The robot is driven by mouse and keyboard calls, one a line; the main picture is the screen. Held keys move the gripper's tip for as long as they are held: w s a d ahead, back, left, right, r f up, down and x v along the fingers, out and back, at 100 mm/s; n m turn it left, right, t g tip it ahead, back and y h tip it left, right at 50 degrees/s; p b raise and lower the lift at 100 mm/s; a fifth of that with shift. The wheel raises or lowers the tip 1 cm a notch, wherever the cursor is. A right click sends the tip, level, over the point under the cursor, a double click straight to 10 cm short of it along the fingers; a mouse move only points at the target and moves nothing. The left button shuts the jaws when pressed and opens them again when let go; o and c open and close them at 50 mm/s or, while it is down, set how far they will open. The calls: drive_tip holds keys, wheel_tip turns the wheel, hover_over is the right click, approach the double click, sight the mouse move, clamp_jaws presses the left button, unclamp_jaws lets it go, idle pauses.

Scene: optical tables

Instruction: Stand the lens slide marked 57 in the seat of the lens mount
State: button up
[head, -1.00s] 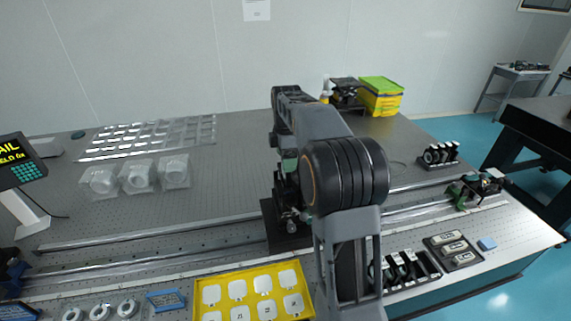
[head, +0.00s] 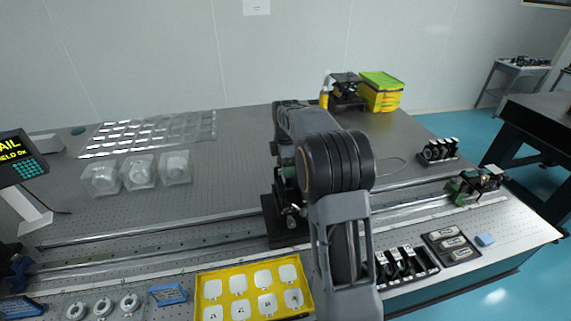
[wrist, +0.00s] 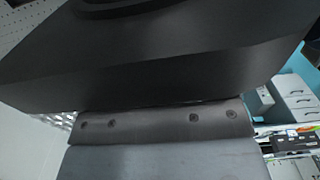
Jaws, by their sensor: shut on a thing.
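A black rack (head: 408,266) at the front right holds several upright slides with pale labels. Their numbers are too small to read, so I cannot pick out slide 57. A dark mount (head: 287,215) stands on the rail, partly hidden behind my arm; its seat is not visible.
A yellow tray (head: 252,291) with white squares lies left of my arm. A dark case (head: 452,246) and a blue block (head: 485,240) lie right of the rack. A green mount (head: 466,190) stands on the rail at right. The table behind the rail has clear room.

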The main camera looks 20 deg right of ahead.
drive_tip(key=o, duration=1.4)
drive_tip(key=shift+f, duration=0.15)
wheel_tip(320, 180, up, 12)
drive_tip(key=shift+s+a+r, duration=0.2)
drive_tip(key=shift+s+r, duration=0.05)
drive_tip(key=shift+r, duration=0.1)
drive_tip(key=s+a+m+t, duration=0.2)
drive_tip(key=s+a+m, duration=0.45)
drive_tip(key=s, duration=0.35)
drive_tip(key=s+a+f+m+t, duration=0.1)
drive_tip(key=s+a+f+m, duration=0.1)
drive_tip(key=s+f+m, duration=0.2)
drive_tip(key=s+a+f+m+t, duration=0.1)
drive_tip(key=s+f+m, duration=0.3)
drive_tip(key=s, duration=0.6)
drive_tip(key=shift+s+a+m+t, duration=0.15)
drive_tip(key=shift+a+m+t, duration=0.25)
drive_tip(key=shift+a+m, duration=0.3)
